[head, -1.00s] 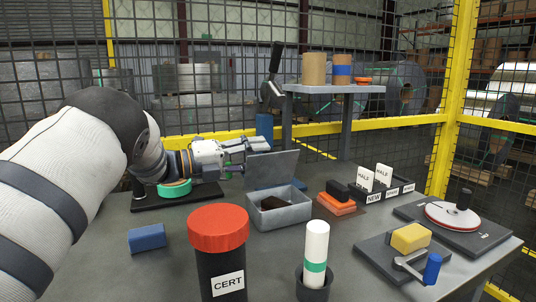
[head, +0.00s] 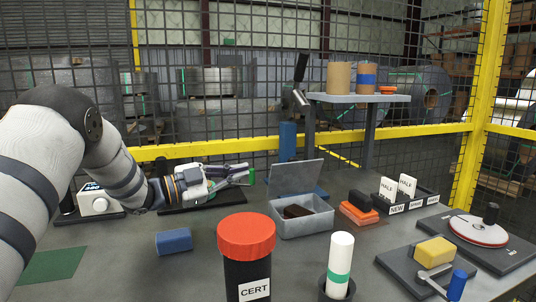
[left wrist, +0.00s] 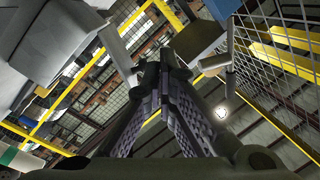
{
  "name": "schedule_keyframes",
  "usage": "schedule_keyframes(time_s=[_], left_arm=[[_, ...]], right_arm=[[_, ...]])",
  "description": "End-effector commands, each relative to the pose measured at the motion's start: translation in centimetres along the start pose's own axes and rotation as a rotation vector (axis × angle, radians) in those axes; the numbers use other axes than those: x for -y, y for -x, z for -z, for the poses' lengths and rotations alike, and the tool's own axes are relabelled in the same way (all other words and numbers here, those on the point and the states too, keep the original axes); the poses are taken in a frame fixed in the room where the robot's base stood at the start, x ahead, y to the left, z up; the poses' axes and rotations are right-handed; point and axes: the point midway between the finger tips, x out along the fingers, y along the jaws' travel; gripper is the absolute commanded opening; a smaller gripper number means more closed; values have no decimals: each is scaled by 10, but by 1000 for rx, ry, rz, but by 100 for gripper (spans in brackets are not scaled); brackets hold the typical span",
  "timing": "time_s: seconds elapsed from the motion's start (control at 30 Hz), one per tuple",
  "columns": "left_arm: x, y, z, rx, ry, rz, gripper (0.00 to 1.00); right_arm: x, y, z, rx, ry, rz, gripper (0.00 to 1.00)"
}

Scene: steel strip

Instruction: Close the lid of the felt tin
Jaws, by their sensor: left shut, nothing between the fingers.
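The felt tin (head: 306,224) is an open grey metal box near the middle of the table in the head view. Its hinged lid (head: 297,177) stands up at the back edge, tilted. A dark brown block (head: 297,211), probably the felt, lies inside. My left gripper (head: 250,176) is to the left of the lid, apart from it, pointing right, shut and empty. In the left wrist view its fingers (left wrist: 165,70) meet at the tips, and the camera looks up at the roof and fence. My right gripper is not in view.
A red-capped CERT canister (head: 246,237) and a white-green tube (head: 340,262) stand in front of the tin. An orange block with a black handle (head: 359,212) sits to its right, a blue block (head: 174,241) to its left. A post with a shelf (head: 360,98) stands behind.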

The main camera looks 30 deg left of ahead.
Motion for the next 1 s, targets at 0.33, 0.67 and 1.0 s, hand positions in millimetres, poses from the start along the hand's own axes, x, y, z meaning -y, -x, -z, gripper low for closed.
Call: schedule_keyframes(time_s=[0.33,0.67,1.0], left_arm=[[26,-8,29,-109,1640,133,0],[28,-36,26,-123,1865,135,0],[39,-110,23,-122,1861,136,0]], right_arm=[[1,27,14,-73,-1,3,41],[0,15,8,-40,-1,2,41],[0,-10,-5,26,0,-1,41]])
